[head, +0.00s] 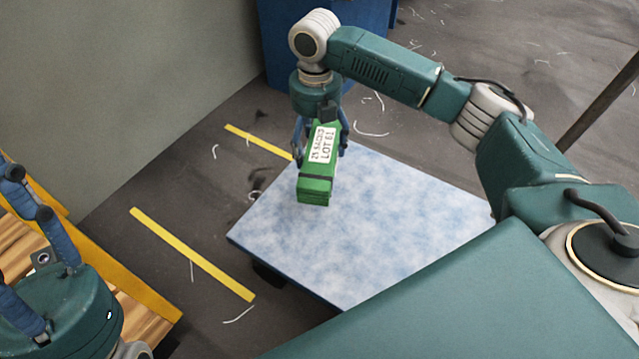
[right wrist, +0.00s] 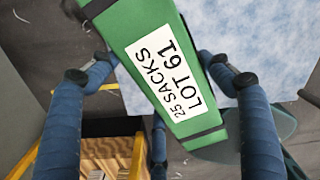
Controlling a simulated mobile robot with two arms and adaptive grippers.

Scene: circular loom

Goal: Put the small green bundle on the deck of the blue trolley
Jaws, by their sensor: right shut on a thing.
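The small green bundle (head: 315,188) has dark bands and a white label reading "25 SACKS LOT 61". My right gripper (head: 321,148) is shut on it, with blue fingers on both sides; the right wrist view shows the bundle (right wrist: 190,122) between these fingers. The blue trolley's deck (head: 390,225) is a mottled pale-blue slab. In the head view the bundle overlaps the deck's upper-left edge; I cannot tell its height above it. The deck (right wrist: 265,40) is at upper right in the right wrist view. My left gripper (head: 12,235) is at lower left, fingers apart and empty, tips partly cut off.
A yellow-edged wooden pallet or platform (head: 125,290) lies at lower left. Yellow floor lines (head: 190,253) run left of the trolley. A dark-blue block (head: 275,45) stands behind my right arm, and a grey wall (head: 120,80) is at upper left. Floor beside the deck is mostly clear.

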